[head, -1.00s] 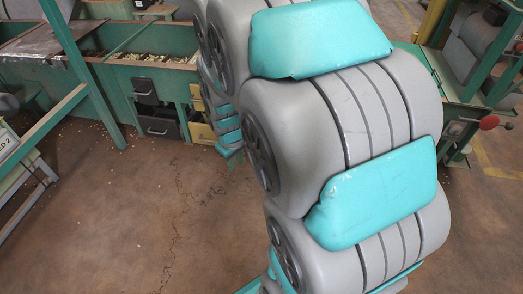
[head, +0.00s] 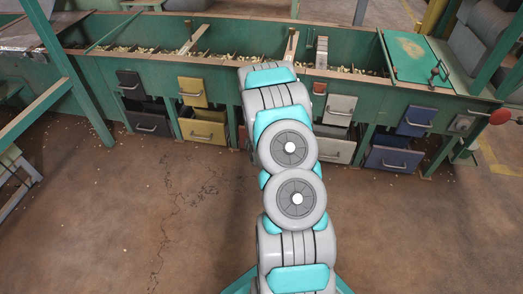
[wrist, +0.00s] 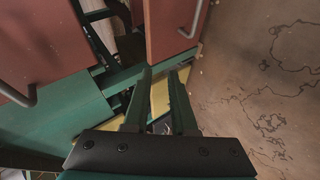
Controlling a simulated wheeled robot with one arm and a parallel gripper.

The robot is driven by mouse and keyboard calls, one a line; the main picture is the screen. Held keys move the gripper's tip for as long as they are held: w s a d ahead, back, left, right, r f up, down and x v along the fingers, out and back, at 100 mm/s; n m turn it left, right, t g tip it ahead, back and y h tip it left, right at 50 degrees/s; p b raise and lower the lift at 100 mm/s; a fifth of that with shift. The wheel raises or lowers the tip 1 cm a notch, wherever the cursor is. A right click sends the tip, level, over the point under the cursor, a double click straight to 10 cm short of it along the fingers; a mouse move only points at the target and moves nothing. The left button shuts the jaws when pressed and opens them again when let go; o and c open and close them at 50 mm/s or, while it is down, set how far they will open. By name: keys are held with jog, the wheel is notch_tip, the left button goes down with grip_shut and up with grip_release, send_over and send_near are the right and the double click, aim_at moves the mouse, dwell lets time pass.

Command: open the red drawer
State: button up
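In the wrist view, one red drawer front (wrist: 45,45) with a grey bar handle fills the upper left. A second red front (wrist: 172,25) with a grey handle is at the top centre, with a dark gap beside it. My gripper (wrist: 165,72) is open and empty, its two dark green fingers apart just below the second front. It does not hold either handle. The rest of the red drawers and my gripper are hidden there.
Yellow drawers (head: 204,130) are left of my arm, black ones (head: 148,122) farther left. White (head: 338,108) and blue (head: 415,122) drawers are at right. The green hopper bench (head: 225,75) holds nuts. The floor in front is clear.

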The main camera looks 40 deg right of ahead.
jog(key=s+d+f+n+t+h+b, duration=0.1)
jog(key=s+d+f+t, duration=0.1)
jog(key=f, duration=0.3)
jog(key=s+d+f+n+t+h+b, duration=0.1)
jog(key=s+d+f+h, duration=0.15)
jog(key=f, duration=0.35)
jog(key=shift+t+y, duration=0.3)
jog(key=shift+y, duration=0.15)
jog(key=shift+a+x, duration=0.1)
jog(key=shift+x, duration=1.7)
jog(key=shift+a+x, duration=0.15)
jog(key=shift+x, duration=1.6)
jog(key=shift+w+r, duration=0.1)
jog(key=shift+w, duration=0.05)
grip_shut()
